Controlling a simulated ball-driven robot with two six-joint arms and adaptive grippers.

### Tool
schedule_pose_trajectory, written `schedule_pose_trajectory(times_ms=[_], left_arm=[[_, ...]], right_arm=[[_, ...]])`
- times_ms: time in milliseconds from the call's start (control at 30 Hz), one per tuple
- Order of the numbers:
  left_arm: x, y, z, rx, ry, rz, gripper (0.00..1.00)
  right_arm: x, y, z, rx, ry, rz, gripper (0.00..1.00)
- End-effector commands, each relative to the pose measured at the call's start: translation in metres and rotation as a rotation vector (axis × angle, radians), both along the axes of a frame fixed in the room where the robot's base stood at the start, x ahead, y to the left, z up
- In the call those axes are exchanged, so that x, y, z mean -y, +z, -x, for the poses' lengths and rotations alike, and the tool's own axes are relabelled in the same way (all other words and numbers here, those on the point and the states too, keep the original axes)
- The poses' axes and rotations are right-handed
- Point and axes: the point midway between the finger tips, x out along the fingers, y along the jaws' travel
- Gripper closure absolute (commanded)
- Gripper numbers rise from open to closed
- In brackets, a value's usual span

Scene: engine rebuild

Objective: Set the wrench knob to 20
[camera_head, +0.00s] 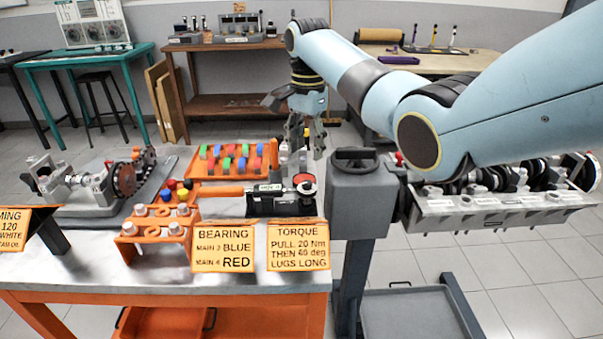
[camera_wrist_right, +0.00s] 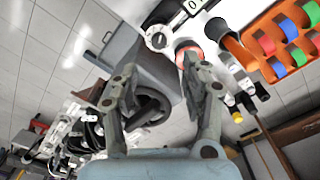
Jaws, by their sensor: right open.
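The torque wrench has an orange handle (camera_head: 226,191) and rests on a black stand (camera_head: 281,205) at the bench's right end. It carries a small display (camera_head: 269,187), which also shows in the right wrist view (camera_wrist_right: 193,5). A white round knob (camera_head: 307,188) is at the wrench's right end, beside a red round part (camera_head: 303,178). In the right wrist view the white knob (camera_wrist_right: 158,39) and red part (camera_wrist_right: 187,50) lie beyond the fingertips. My right gripper (camera_head: 306,152) is open and empty, above and behind the wrench, fingers down. The knob's set value is not readable.
A torque card (camera_head: 298,246) reads "PULL 20 Nm THEN 40 deg LUGS LONG". A grey stand with a black handle (camera_head: 355,158) is right of the wrench. An orange tray of coloured pieces (camera_head: 199,170) lies behind. The engine block (camera_head: 490,208) is at right.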

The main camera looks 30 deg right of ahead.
Motion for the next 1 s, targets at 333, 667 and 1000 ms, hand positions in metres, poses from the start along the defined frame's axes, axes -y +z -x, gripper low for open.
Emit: schedule_pose_trajectory(times_ms=[333,667,1000], left_arm=[[0.000,-0.008,0.029,-0.041,0.001,0.000,0.60],[0.000,-0.009,-0.003,0.007,-0.001,0.000,0.60],[0.000,-0.010,0.015,-0.020,0.001,-0.001,0.60]], right_arm=[[-0.001,-0.069,0.001,-0.003,0.000,-0.001,0.54],[0.000,-0.088,0.001,0.000,0.001,0.000,0.54],[0.000,-0.088,0.001,0.000,0.001,0.000,0.76]])
